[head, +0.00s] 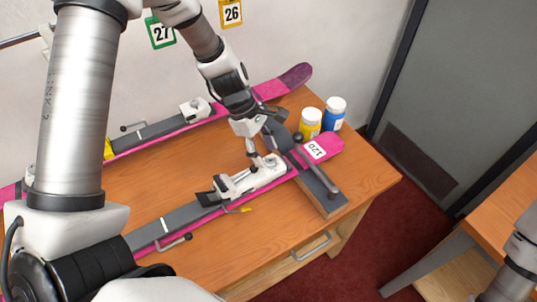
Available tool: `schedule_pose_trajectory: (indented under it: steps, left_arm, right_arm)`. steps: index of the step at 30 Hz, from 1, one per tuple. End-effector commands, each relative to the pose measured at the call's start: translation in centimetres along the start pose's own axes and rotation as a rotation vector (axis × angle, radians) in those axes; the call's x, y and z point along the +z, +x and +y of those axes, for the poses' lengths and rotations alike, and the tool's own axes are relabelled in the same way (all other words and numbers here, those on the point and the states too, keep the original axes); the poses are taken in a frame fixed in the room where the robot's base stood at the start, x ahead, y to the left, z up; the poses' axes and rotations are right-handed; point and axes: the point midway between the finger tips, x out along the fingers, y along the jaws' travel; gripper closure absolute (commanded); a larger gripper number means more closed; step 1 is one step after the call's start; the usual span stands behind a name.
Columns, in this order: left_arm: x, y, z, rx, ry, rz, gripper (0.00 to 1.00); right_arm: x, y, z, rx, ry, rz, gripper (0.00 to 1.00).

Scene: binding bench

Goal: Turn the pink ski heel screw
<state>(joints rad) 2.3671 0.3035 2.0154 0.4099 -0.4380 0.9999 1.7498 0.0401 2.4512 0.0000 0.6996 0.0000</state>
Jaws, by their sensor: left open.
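The near pink ski (325,148) lies diagonally on the bench, with a white "120" label near its right end. Its white heel piece (265,172) is mounted on top, left of the label. My left gripper (262,149) is open, pointing down over the right part of this heel piece. A slim grey part under the gripper ends just above or on the heel piece; I cannot tell if it touches. The heel screw itself is too small or hidden to make out. My right gripper is out of view.
A second pink ski (295,77) lies behind, along the wall. A yellow-labelled jar (310,122) and a blue jar (335,112) stand close right of my left gripper. A grey clamp bar (318,182) crosses the near ski. Bare wood (160,190) lies between the skis.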

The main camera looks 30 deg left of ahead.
Motion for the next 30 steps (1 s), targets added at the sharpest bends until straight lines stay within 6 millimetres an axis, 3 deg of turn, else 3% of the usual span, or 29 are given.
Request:
schedule_pose_trajectory:
  steps: [1, 4, 12, 17, 30]
  left_arm:
    - [-0.1, 1.2, 0.0, -0.002, 0.000, 0.002, 0.46]
    - [-0.1, 2.1, 0.0, 0.000, 0.000, 0.001, 0.46]
    - [0.0, 2.3, 0.0, 0.001, 0.001, 0.000, 0.46]
    - [0.0, 2.3, 0.0, 0.001, 0.001, 0.000, 1.00]
    - [-0.1, 2.4, 0.0, -0.009, 0.018, 0.001, 1.00]
  right_arm:
    - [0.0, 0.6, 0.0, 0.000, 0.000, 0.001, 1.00]
    - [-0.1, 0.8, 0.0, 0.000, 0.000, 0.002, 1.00]
    - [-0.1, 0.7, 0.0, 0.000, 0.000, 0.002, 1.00]
    - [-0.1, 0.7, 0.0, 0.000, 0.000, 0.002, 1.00]
    - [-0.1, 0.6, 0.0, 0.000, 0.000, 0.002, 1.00]
